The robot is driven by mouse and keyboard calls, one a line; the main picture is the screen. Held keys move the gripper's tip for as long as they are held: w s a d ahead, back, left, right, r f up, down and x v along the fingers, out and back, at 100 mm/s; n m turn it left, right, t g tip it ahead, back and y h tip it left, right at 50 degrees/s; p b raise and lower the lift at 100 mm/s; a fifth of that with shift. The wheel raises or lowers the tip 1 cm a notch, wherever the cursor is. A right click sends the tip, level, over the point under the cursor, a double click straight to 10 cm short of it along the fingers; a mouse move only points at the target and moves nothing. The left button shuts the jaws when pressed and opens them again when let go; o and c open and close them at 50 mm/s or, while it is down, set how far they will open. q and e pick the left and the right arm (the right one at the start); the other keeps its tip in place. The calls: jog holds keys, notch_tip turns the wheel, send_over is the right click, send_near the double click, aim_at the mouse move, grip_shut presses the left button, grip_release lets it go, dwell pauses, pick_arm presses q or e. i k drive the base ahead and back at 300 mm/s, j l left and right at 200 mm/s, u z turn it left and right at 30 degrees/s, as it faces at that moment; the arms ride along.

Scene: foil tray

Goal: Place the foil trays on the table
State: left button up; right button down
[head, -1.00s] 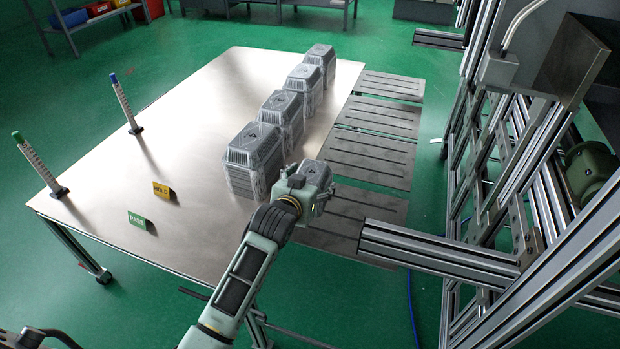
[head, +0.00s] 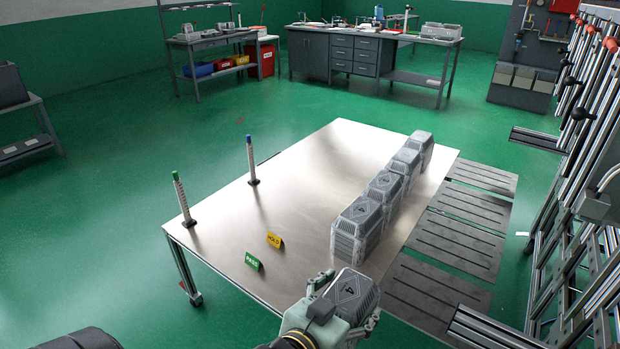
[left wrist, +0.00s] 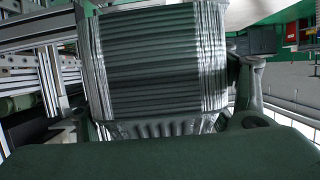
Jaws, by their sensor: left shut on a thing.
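My left gripper (head: 338,304) is shut on a stack of foil trays (head: 351,291) with a dark grey top marked 4, near the table's front right corner in the head view. In the left wrist view the held stack's ribbed silver side (left wrist: 160,60) fills the middle between the fingers. On the steel table (head: 300,180) several like stacks stand in a row along the right edge; the nearest stack (head: 357,226) is just beyond the held one. Whether the held stack touches the table is hidden. My right gripper is not in view.
A green PASS sign (head: 253,261) and a yellow HOLD sign (head: 274,240) stand on the table's left part. Two upright posts, green-capped (head: 183,200) and blue-capped (head: 251,160), stand along the left edge. Slotted plates (head: 455,245) and metal framing (head: 575,240) lie to the right. The table's middle is clear.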

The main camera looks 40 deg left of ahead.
aim_at(236, 220)
jog(key=j+z, duration=0.15)
jog(key=j, duration=0.9)
jog(key=j+z, duration=0.15)
jog(key=j, duration=0.9)
jog(key=k+j+z, duration=0.2)
jog(key=j, duration=0.85)
jog(key=i, duration=0.1)
